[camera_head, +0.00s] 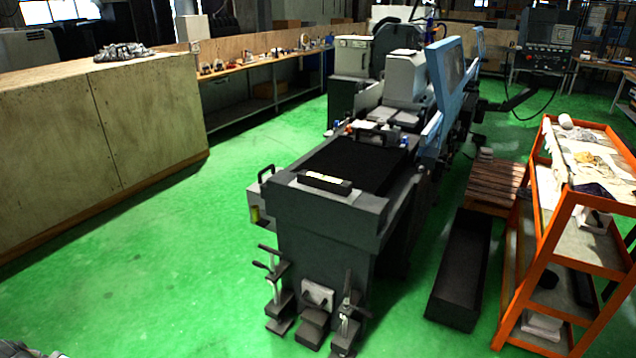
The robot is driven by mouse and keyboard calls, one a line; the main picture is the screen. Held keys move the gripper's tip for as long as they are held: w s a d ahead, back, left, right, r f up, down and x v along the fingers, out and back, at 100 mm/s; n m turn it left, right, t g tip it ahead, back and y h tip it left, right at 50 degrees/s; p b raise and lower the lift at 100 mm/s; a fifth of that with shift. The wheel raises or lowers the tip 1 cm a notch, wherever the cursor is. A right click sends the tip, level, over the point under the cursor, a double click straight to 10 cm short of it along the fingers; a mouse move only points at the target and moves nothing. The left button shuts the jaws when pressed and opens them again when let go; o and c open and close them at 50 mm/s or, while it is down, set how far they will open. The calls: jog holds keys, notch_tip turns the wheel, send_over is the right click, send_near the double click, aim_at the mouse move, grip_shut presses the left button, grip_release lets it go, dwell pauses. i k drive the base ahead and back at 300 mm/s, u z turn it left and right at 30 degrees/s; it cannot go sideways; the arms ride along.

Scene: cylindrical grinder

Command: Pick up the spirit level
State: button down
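A short dark bar with a pale strip along its top, which looks like the spirit level (325,182), lies on the near end of the grey cylindrical grinder (328,215). It rests in front of the black bed cover (352,160) and sits slightly slanted in the picture. Nothing covers it. My gripper does not show in the head camera view, so its state and its distance from the level cannot be seen.
Clamps and pedals (315,300) stand at the grinder's foot. A long black trough (462,270) and an orange shelf cart (550,250) stand on the right. A wooden-panelled counter (110,135) is on the left. Green floor (170,260) lies clear between counter and grinder.

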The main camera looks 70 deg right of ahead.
aim_at(329, 184)
jog(key=z, duration=0.35)
jog(key=i, duration=2.35)
jog(key=z, duration=1.7)
